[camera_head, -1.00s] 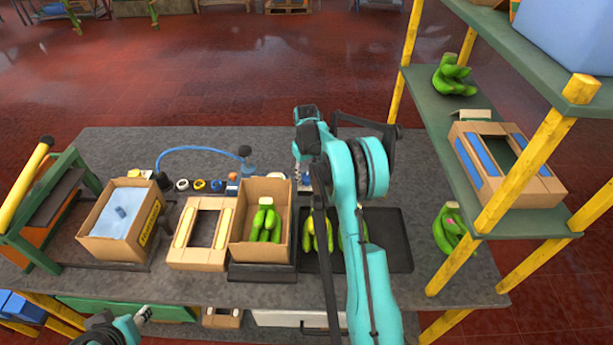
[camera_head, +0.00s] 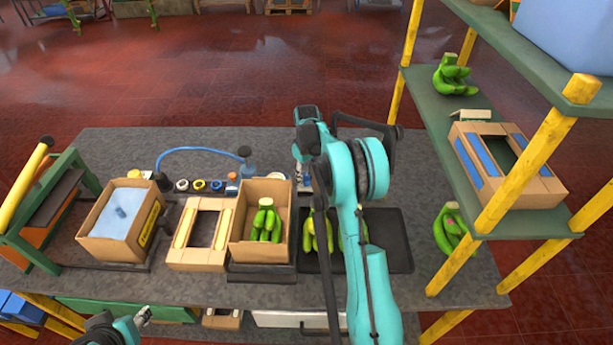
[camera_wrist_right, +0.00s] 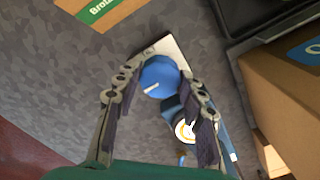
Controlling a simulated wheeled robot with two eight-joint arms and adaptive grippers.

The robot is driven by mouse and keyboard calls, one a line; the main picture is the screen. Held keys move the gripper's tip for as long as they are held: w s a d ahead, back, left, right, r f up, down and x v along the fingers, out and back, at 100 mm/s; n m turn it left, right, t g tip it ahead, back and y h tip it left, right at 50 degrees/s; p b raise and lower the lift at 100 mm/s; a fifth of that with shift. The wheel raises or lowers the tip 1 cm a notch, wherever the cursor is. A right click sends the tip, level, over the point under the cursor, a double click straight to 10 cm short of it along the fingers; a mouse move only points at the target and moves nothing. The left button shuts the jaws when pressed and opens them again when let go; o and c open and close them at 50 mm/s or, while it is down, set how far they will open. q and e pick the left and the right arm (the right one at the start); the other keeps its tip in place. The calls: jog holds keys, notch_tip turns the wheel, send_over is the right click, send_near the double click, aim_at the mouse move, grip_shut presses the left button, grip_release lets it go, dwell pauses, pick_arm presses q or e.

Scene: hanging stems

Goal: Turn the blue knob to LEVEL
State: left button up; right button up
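The blue knob (camera_wrist_right: 160,77) shows in the right wrist view, on a pale plate, with a short white mark on its face. My right gripper (camera_wrist_right: 164,72) has one fingertip at each side of the knob, and both appear to touch it. No LEVEL lettering is readable. My left gripper (camera_head: 143,315) is low at the lower left, far from the knob, its fingers too small to judge.
A round white and yellow dial (camera_wrist_right: 185,131) sits beside the knob, close to my right finger. A carton with green bananas (camera_head: 285,222) and a black tray (camera_head: 397,245) stand nearby. A shelf with yellow posts (camera_head: 402,95) rises at the right. Bench behind the knob is clear.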

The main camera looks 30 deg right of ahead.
aim_at(306, 176)
jog(key=o, duration=0.3)
notch_tip(306, 176, up, 12)
dwell(0.5)
dwell(0.3)
